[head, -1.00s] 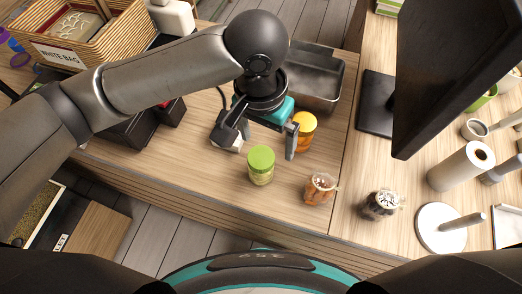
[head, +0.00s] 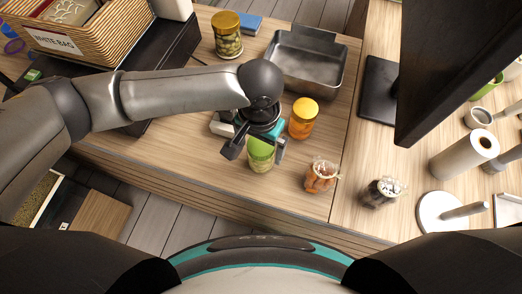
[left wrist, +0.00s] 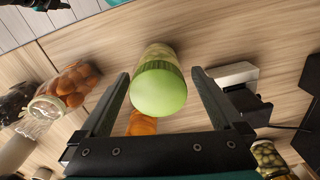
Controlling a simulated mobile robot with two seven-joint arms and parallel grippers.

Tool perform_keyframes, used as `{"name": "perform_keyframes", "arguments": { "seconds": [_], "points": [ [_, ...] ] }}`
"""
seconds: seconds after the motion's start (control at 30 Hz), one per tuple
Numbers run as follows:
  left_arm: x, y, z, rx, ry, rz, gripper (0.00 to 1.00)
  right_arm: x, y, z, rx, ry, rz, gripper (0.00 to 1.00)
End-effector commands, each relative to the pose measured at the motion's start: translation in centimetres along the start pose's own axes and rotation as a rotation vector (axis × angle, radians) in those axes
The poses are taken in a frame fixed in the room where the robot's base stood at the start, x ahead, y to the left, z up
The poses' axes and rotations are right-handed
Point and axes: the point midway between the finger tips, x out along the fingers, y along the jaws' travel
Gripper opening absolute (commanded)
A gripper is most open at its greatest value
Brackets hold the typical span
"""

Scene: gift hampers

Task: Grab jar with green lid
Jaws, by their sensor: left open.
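The jar with the green lid (head: 261,153) stands upright on the wooden table, partly covered by my left gripper (head: 258,152) in the head view. In the left wrist view the green-lidded jar (left wrist: 159,88) lies between the two open fingers of the left gripper (left wrist: 158,85), with a gap on each side. The fingers do not visibly touch it. My right gripper is not in view.
A gold-lidded jar (head: 227,35) and a metal tray (head: 306,62) are farther back.

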Motion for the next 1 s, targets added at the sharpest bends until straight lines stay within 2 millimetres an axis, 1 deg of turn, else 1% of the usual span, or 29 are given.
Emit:
{"name": "perform_keyframes", "arguments": {
  "seconds": [0.03, 0.1, 0.23, 0.33, 0.53, 1.0],
  "points": [
    [0.9, 0.1, 0.0, 0.0, -0.004, -0.001, 1.0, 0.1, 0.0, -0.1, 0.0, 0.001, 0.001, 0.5],
    [2.0, 0.2, 0.0, -0.001, -0.003, -0.002, 1.0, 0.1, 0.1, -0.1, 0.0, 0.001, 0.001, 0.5],
    [3.5, 0.2, -0.1, -0.001, -0.002, 0.0, 1.0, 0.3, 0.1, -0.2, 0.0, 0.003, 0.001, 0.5],
    [4.0, 0.2, -0.1, -0.001, -0.001, 0.0, 1.0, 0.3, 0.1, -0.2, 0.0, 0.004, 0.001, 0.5],
    [4.0, 0.2, -0.1, 0.0, -0.001, 0.0, 1.0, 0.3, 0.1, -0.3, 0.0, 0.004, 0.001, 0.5],
    [3.9, 0.2, -0.1, 0.0, 0.0, 0.001, 0.47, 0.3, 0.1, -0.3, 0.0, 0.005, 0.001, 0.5]
  ]
}}
